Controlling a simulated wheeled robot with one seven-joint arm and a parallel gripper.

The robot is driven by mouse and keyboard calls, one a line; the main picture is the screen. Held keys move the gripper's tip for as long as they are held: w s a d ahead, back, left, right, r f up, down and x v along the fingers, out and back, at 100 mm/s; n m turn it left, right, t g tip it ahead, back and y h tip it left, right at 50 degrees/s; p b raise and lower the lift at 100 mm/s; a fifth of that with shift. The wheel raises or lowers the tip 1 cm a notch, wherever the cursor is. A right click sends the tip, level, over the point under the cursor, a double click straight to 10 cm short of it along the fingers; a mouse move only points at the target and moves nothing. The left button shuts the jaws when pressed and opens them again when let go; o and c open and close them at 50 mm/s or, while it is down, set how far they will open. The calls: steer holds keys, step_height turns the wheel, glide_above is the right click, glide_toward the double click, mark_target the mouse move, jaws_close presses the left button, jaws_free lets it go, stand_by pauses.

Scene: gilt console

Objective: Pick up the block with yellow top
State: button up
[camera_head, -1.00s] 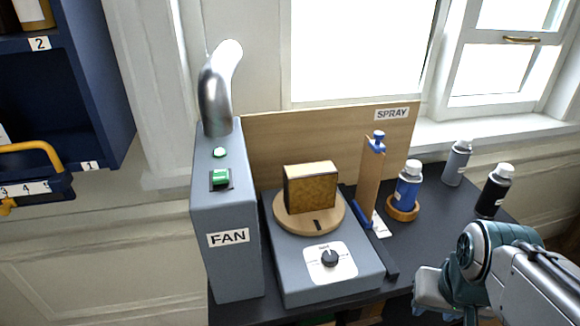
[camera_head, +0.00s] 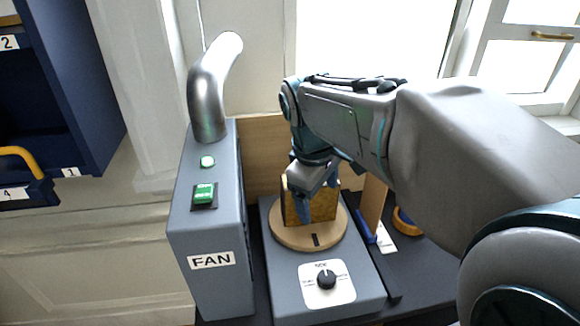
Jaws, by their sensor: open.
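The block (camera_head: 322,207) stands upright on a round wooden turntable (camera_head: 285,238). Its front face is mottled golden brown; its top, seen pale earlier, is now mostly hidden behind my gripper. My gripper (camera_head: 306,205) is right at the block, pointing down, with one blue fingertip in front of the block's front face near its left side. The jaws are open.
The turntable sits on a grey base with a knob (camera_head: 326,279). A grey fan box (camera_head: 207,262) with a green switch (camera_head: 204,194) and a metal pipe (camera_head: 208,95) stands close at left. A wooden upright (camera_head: 373,203) and an orange ring (camera_head: 405,222) are at right.

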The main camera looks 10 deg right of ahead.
steer(key=w+a+r+n+g+h, duration=0.1)
steer(key=w+r+n, duration=0.2)
steer(key=w+n, duration=0.15)
steer(key=w+a+r+n, duration=0.1)
steer(key=w+r+n, duration=0.25)
steer(key=w, duration=0.25)
steer(key=n, duration=0.1)
glide_above(323, 207)
steer(key=w+a, duration=0.3)
step_height(323, 207, down, 13)
steer(key=shift+d+f+p, duration=0.35)
steer(key=shift+f+p, duration=0.1)
steer(key=shift+f, duration=0.05)
steer(key=shift+f, duration=0.2)
steer(key=c, duration=1.3)
steer(key=shift+c, duration=0.3)
steer(key=shift+r, duration=0.15)
